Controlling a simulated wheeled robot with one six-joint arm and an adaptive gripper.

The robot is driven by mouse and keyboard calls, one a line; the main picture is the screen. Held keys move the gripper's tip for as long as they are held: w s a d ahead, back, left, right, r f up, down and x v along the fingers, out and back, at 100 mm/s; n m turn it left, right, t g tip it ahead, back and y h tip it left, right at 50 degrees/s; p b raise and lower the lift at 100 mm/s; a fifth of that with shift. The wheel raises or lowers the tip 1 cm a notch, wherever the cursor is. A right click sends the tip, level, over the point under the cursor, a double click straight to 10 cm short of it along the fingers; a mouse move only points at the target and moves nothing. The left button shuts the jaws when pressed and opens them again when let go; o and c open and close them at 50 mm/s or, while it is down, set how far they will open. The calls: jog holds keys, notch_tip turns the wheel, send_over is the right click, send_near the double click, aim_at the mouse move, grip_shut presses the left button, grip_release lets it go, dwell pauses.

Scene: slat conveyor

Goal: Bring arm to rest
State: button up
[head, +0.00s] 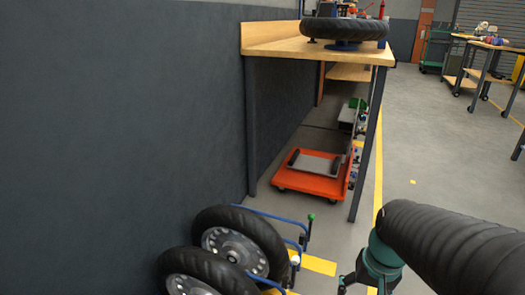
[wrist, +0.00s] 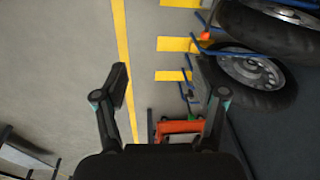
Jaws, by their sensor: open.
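My gripper (wrist: 163,95) is open in the wrist view, with its two dark fingers apart and nothing between them but floor. In the head view my gripper (head: 362,287) shows at the bottom edge, right of centre, partly cut off. My arm comes in from the right in a dark ribbed sleeve with a teal joint. The gripper hangs over open floor, to the right of the wheels and apart from them.
Two black-tyred wheels (head: 240,240) stand in a blue rack (head: 305,228) by the dark wall (head: 120,120). A wooden workbench (head: 290,47) carries a tyre (head: 345,29). An orange dolly (head: 308,182) sits under it.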

jog(key=s+a+r+n+t+p, duration=0.1)
jog(key=s+a+r+t+p, duration=0.1)
jog(key=r, duration=0.4)
jog(key=s+a+r+n+t+p, duration=0.1)
jog(key=s+a+r+n+t, duration=0.1)
jog(key=r, duration=0.5)
jog(key=shift+a+h+p, duration=0.3)
jog(key=shift+p, duration=0.1)
jog(key=shift+r, duration=0.1)
dwell(1.1)
